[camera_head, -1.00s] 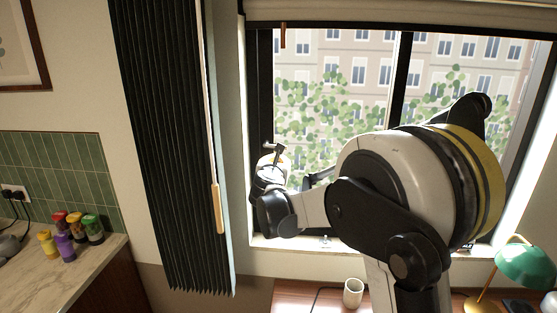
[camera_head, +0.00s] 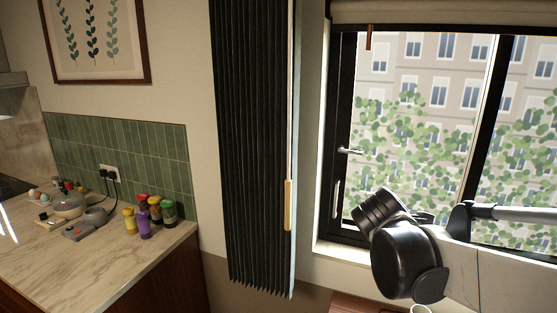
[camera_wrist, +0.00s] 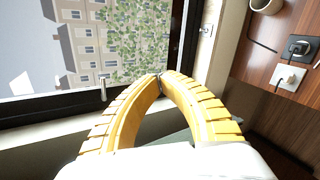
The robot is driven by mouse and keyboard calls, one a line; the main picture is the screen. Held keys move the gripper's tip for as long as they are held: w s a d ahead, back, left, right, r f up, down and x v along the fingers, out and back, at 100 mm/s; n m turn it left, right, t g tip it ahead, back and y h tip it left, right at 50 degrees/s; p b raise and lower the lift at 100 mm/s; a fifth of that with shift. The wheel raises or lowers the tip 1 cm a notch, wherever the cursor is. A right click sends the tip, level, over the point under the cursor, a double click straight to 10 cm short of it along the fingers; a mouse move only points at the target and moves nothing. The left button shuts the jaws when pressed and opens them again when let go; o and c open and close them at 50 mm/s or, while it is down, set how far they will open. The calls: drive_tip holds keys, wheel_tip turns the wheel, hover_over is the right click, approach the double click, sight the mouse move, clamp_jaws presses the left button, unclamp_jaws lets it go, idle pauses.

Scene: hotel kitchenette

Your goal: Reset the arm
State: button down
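My arm shows at the lower right of the head view, in front of the window, with its black wrist joints toward the window's left side. The fingers cannot be made out there. In the wrist view my gripper (camera_wrist: 159,77) has two curved yellow fingers whose tips meet. It is shut with nothing visible held between the tips. The fingers point toward the window frame and sill.
The window (camera_head: 430,120) has a handle (camera_head: 350,151). A dark curtain (camera_head: 250,150) hangs left of it. Spice jars (camera_head: 144,222) stand on the counter (camera_head: 110,265). The wrist view shows a mug (camera_wrist: 266,5) and sockets (camera_wrist: 300,48) by a wooden surface.

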drive_tip(key=s+a+f+m+g+y+b, duration=0.2)
drive_tip(key=s+a+f+m, duration=0.2)
drive_tip(key=s+f+m, duration=0.4)
drive_tip(key=s+a+f+m+g+y+b, duration=0.2)
drive_tip(key=s+f+m, duration=0.6)
drive_tip(key=s, duration=0.9)
drive_tip(key=shift+s+a+f+y+b, duration=0.25)
drive_tip(key=shift+a+f+y+b, duration=0.45)
drive_tip(key=shift+a, duration=0.2)
drive_tip(key=shift+r, duration=0.1)
